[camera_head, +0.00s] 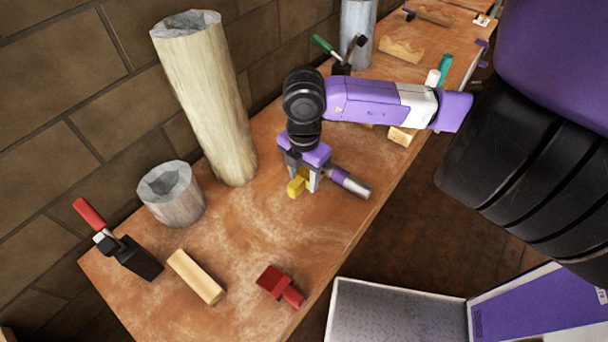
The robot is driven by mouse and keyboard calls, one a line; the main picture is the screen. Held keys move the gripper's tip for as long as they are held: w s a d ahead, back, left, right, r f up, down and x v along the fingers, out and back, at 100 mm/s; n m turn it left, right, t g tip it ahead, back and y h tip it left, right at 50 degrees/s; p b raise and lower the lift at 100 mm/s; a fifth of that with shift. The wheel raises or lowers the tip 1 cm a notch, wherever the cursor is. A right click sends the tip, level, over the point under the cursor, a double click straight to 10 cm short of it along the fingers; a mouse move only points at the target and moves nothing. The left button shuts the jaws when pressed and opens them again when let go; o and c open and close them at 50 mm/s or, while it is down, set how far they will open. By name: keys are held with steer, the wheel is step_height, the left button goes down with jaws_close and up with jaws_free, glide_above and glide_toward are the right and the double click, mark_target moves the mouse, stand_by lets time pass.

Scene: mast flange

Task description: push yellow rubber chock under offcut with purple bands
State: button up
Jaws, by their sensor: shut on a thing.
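The yellow rubber chock (296,187) is between the fingers of my gripper (301,179), which is shut on it. The gripper points down over the middle of the bench, and the chock is at or just above the bench top; I cannot tell which. A short grey cylinder with purple on it (352,184), seemingly the offcut with purple bands, lies just right of the gripper, near the bench's front edge. Its left end is partly hidden by the gripper. I cannot tell whether the chock touches it.
A tall pale post (205,105) and a short hollow stub (173,194) stand left of my gripper. A red-handled tool (125,250), a wooden block (196,277) and a red piece (280,285) lie on the near bench (235,235). A green-handled tool (325,46) is behind.

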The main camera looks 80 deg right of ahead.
mark_target(304, 194)
steer(key=shift+f+b, duration=1.95)
steer(key=shift+f, duration=0.3)
steer(key=shift+s+d+b, duration=0.2)
steer(key=shift+s+d, duration=0.05)
steer(key=shift+d, duration=0.25)
steer(key=shift+s+d+b, duration=0.2)
steer(key=shift+s+d, duration=0.05)
steer(key=shift+d, duration=0.25)
steer(key=o, duration=1.5)
steer(key=shift+r, duration=3.95)
